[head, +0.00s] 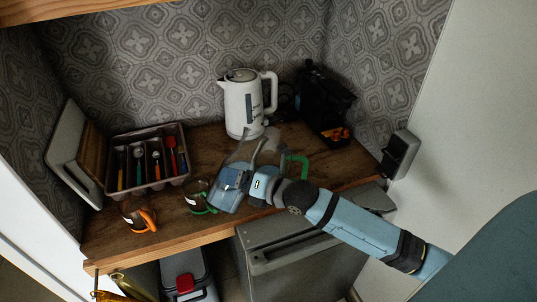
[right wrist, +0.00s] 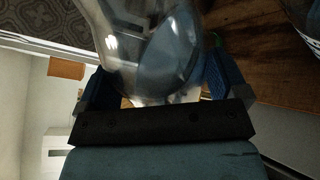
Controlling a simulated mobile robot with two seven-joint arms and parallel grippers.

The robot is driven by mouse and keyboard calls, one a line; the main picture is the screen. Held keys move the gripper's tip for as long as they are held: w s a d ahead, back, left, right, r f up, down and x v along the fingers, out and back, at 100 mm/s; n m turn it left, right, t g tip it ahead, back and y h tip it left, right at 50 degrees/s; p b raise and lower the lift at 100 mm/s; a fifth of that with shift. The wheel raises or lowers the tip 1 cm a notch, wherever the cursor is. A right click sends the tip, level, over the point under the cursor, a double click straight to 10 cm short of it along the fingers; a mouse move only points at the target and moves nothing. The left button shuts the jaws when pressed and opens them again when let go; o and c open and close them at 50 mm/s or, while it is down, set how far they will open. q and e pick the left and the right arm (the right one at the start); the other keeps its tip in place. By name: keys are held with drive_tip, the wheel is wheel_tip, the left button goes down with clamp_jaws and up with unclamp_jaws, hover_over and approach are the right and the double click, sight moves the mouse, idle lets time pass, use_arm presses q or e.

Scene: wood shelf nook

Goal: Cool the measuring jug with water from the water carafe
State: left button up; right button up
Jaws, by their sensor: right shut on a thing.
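My right gripper (head: 240,182) is shut on a clear glass vessel, which looks like the water carafe (head: 240,152), above the wooden counter. In the right wrist view, the carafe's rounded body (right wrist: 150,50) fills the space between the fingers (right wrist: 158,92). I cannot tell its tilt or water level. A clear measuring jug with a green handle (head: 197,192) stands on the counter just left of the gripper. Another green handle (head: 298,161) shows behind my right wrist; its body is mostly hidden. A clear cup with an orange handle (head: 136,213) stands at the front left. My left gripper is out of view.
A white kettle (head: 243,105) stands at the back of the counter (head: 190,230). A cutlery tray (head: 150,187) with utensils stands at the left, beside leaning boards (head: 75,150). A black coffee machine (head: 322,105) fills the back right corner. The counter's front edge lies below the cups.

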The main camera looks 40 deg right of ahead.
drive_tip(key=shift+s+a+r+m, duration=0.15)
drive_tip(key=shift+a+m, duration=0.1)
drive_tip(key=shift+m, duration=0.25)
idle(1.2)
drive_tip(key=shift+a+f+m+y+b, duration=0.15)
drive_tip(key=shift+f+m+y+b, duration=0.25)
drive_tip(key=shift+f+b, duration=0.65)
idle(0.5)
drive_tip(key=shift+f+m+b, duration=0.35)
drive_tip(key=shift+m+b, duration=0.05)
drive_tip(key=shift+b, duration=0.15)
idle(0.4)
drive_tip(key=shift+a+r+m+p, duration=0.15)
drive_tip(key=shift+r+m+p, duration=0.55)
drive_tip(key=shift+r, duration=0.25)
idle(1.5)
drive_tip(key=shift+d+r+m+y, duration=0.3)
drive_tip(key=shift+d+r+m, duration=0.1)
drive_tip(key=shift+r, duration=0.1)
idle(0.9)
